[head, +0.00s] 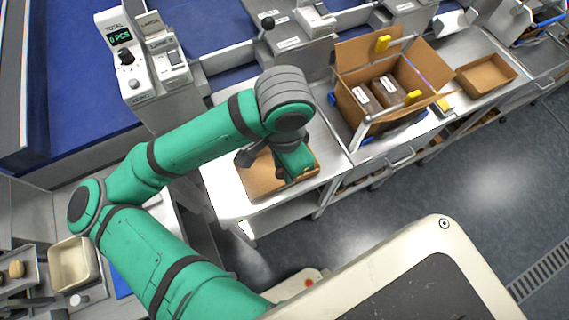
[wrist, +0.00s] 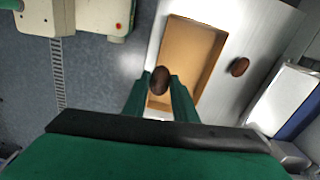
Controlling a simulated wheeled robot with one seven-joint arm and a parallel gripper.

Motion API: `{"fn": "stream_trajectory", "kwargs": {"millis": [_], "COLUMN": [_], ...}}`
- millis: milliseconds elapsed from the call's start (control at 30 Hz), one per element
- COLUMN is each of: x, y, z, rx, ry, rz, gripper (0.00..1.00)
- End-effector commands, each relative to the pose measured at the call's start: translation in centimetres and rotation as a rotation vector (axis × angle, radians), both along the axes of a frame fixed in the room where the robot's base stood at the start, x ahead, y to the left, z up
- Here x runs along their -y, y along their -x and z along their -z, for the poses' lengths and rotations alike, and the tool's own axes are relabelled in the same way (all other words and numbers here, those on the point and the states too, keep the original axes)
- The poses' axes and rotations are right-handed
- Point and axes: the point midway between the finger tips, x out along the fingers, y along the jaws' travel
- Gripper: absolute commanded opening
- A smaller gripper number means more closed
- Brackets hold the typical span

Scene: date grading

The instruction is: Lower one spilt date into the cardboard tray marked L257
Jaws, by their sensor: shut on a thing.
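My gripper (wrist: 160,88) is shut on a brown date (wrist: 160,79), which sits between its fingertips in the wrist view. In that view the date overlaps the left side of an open cardboard tray (wrist: 218,52); its height above the tray cannot be told. The visible tray floor is empty. A second date (wrist: 239,66) lies on the steel top to the right of the tray. In the head view the tray (head: 262,184) is partly covered by my gripper (head: 291,172), and neither date can be made out there. No L257 marking is readable.
A large open carton (head: 352,104) with dark packs stands on the bench to the right in the head view, with a smaller cardboard tray (head: 486,75) beyond it. A grey console (head: 154,62) reading "0 PCS" stands behind my arm.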

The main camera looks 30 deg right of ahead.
Motion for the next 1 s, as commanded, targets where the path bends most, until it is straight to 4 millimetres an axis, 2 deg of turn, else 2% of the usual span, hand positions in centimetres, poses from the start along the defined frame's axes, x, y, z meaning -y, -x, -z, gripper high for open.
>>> {"fn": "stream_trajectory", "kwargs": {"millis": [700,1000], "x": [0.0,0.0], "y": [0.0,0.0], "z": [3.1,3.4], "rx": [-0.002,-0.001], "ry": [0.001,0.000], "rz": [0.000,0.000], "gripper": [0.18,0.18]}}
